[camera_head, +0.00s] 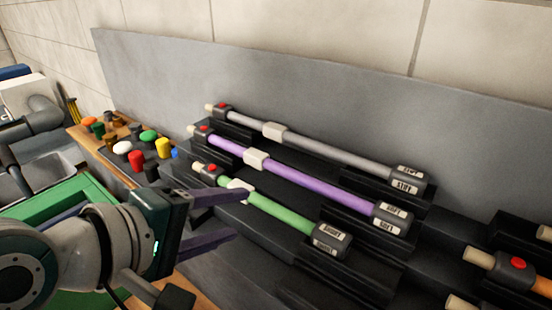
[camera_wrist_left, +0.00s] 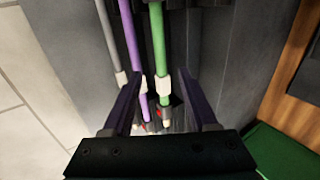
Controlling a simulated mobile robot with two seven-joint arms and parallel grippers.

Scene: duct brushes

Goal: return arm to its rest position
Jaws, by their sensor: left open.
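My left gripper (camera_head: 221,216) comes in from the left in the head view, with its two purple fingers apart and nothing between them. Its fingertips are at the near end of the green brush (camera_head: 279,215), close to the white collar. A purple brush (camera_head: 316,184) and a grey brush (camera_head: 333,152) lie behind it on the black stepped rack. In the left wrist view, the open fingers (camera_wrist_left: 158,98) frame the green brush (camera_wrist_left: 158,40) and part of the purple brush (camera_wrist_left: 133,45). Whether a finger touches a brush, I cannot tell. My right gripper is not in view.
A wooden board (camera_head: 90,136) with several coloured knobs stands left of the rack. A green tray (camera_head: 75,205) lies under my left arm. More brushes with orange handles (camera_head: 496,263) sit at the lower right. A grey panel (camera_head: 260,85) rises behind the rack.

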